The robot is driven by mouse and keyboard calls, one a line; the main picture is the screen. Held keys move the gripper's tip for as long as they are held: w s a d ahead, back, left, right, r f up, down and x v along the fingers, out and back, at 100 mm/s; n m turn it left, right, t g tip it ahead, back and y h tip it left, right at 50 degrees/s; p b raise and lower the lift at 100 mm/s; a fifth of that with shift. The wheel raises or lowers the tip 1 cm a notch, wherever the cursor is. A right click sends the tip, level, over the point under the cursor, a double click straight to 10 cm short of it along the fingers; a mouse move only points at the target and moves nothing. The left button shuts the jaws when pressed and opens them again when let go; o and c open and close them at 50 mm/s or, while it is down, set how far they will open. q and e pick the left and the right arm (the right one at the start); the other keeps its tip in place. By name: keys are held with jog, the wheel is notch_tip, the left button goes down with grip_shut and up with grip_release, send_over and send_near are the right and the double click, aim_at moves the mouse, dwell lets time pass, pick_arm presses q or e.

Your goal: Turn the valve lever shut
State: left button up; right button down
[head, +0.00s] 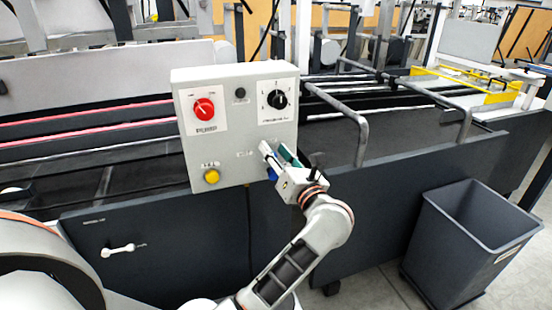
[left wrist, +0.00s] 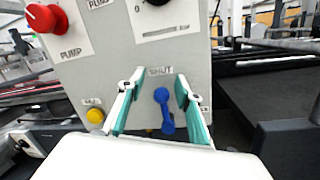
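The blue valve lever (left wrist: 164,108) is on the front of the grey control box (head: 235,155), below a label reading SHUT. In the left wrist view the lever runs nearly straight down with a slight tilt. In the head view only a bit of blue lever (head: 271,174) shows beside my gripper. My left gripper (head: 277,153) is at the lower right of the box. Its two teal-padded fingers stand apart on either side of the lever, with visible gaps, in the left wrist view (left wrist: 157,80). My right gripper is not in view.
The box also carries a red PUMP knob (head: 204,109), a black dial (head: 278,99) and a yellow button (head: 211,176). Metal rails (head: 360,130) stand right of the box. A grey bin (head: 470,245) is on the floor at the right.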

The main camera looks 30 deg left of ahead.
pick_arm(q)
notch_tip(320, 180, up, 8)
dwell(0.7)
